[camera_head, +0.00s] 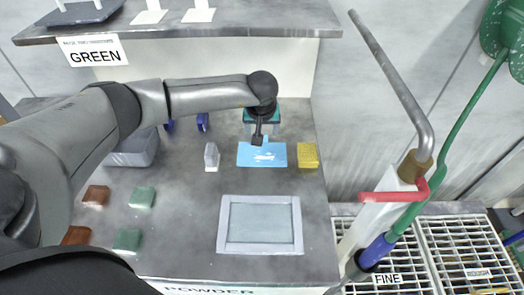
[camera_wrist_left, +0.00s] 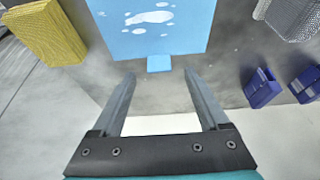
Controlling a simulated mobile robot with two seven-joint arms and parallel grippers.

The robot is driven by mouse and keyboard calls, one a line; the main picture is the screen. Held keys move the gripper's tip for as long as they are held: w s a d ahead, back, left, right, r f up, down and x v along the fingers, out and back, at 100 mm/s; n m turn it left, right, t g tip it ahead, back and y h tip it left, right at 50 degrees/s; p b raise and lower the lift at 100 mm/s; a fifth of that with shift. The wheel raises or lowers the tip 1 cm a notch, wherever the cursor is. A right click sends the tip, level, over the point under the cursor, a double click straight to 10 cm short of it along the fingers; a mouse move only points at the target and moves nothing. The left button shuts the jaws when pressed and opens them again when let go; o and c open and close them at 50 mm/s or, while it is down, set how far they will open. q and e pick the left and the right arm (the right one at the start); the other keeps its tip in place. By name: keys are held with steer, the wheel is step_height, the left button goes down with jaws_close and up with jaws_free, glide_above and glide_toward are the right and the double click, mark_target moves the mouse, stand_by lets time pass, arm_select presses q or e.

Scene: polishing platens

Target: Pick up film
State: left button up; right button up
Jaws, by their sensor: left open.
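The film looks to be the light-blue sheet (camera_head: 270,158) with white blotches, lying flat on the grey bench. In the left wrist view the sheet (camera_wrist_left: 150,30) has a small blue tab (camera_wrist_left: 159,63) on its near edge. My left gripper (camera_wrist_left: 159,76) is open and empty. Its fingertips point at the tab, one to each side of it in the picture; I cannot tell the height gap. In the head view the left gripper (camera_head: 257,140) hangs over the sheet's far edge and hides part of it. My right gripper is not in view.
A yellow block (camera_head: 307,155) stands close right of the sheet and a pale upright block (camera_head: 211,157) to its left. A framed grey panel (camera_head: 260,225) lies in front. Blue pieces (camera_head: 203,121) stand behind left. A shelf (camera_head: 180,28) overhangs the back.

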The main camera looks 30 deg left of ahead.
arm_select(q)
steer(key=shift+x, duration=1.3)
jaws_close()
